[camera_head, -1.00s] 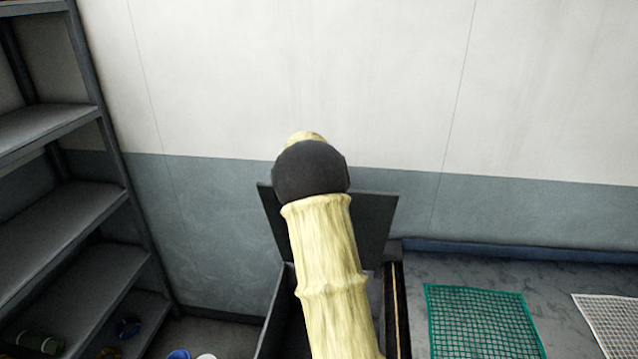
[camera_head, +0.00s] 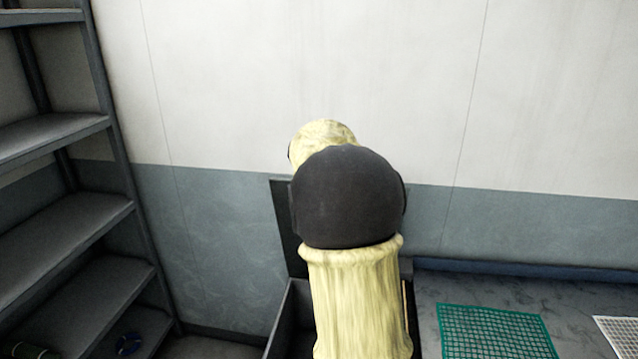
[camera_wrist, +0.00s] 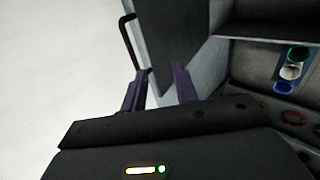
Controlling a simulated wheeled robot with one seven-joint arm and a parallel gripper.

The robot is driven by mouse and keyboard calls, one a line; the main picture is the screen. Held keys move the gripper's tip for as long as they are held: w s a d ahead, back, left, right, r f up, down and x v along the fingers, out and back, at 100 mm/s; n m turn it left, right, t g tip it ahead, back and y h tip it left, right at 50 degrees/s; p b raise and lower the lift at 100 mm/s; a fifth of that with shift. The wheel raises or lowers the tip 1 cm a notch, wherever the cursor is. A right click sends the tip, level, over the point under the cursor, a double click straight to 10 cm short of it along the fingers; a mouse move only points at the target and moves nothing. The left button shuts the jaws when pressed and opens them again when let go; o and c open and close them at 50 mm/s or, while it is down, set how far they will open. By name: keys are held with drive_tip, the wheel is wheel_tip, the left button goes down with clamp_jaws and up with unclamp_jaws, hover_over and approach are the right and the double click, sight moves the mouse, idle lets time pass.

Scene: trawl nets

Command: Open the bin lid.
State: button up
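The dark bin lid (camera_head: 284,230) stands raised, close to upright, at the back of the bin (camera_head: 290,318) in the head view. Most of the lid and the bin's inside are hidden behind my arm. In the wrist view the lid is a dark panel (camera_wrist: 172,32) with a black bar handle (camera_wrist: 127,42) along its left side. My gripper (camera_wrist: 160,84) has its two fingers apart, with the lid's lower part showing between and beyond them. The left finger is close to the handle's lower end; I cannot tell whether it touches. The head view does not show the fingers.
A grey shelf rack (camera_head: 85,212) stands on the left. A counter (camera_head: 590,297) on the right bears a green mesh (camera_head: 495,333) and a white mesh (camera_head: 618,333). The wall (camera_head: 230,80) is close behind the bin. The wrist view shows green, white and blue round items (camera_wrist: 290,72).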

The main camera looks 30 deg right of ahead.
drive_tip(key=b+v, duration=0.1)
drive_tip(key=v, duration=0.3)
drive_tip(key=shift+s+a+r, duration=0.15)
drive_tip(key=shift+s+r, duration=0.1)
drive_tip(key=shift+c, duration=1.1)
drive_tip(key=s+a+f, duration=0.1)
drive_tip(key=a+f, duration=0.1)
drive_tip(key=f, duration=0.1)
drive_tip(key=s+a+f+m+y+b, duration=0.1)
drive_tip(key=a+f, duration=0.1)
drive_tip(key=f, duration=0.1)
drive_tip(key=s+a+f+m+g+y, duration=0.1)
drive_tip(key=a+f, duration=0.1)
drive_tip(key=f, duration=0.1)
drive_tip(key=shift+a, duration=0.3)
clamp_jaws()
drive_tip(key=s+a+f+m+g+y+b, duration=0.2)
drive_tip(key=s+a+f+m, duration=0.2)
drive_tip(key=s+a+f, duration=0.4)
drive_tip(key=s+a+f+m+g+y+b, duration=0.1)
drive_tip(key=s+a+f+m, duration=0.3)
drive_tip(key=s+a+f, duration=0.4)
drive_tip(key=s+f+y, duration=0.1)
drive_tip(key=s+f, duration=0.3)
drive_tip(key=shift+g+b, duration=0.35)
drive_tip(key=shift+g, duration=0.05)
drive_tip(key=shift+s, duration=0.15)
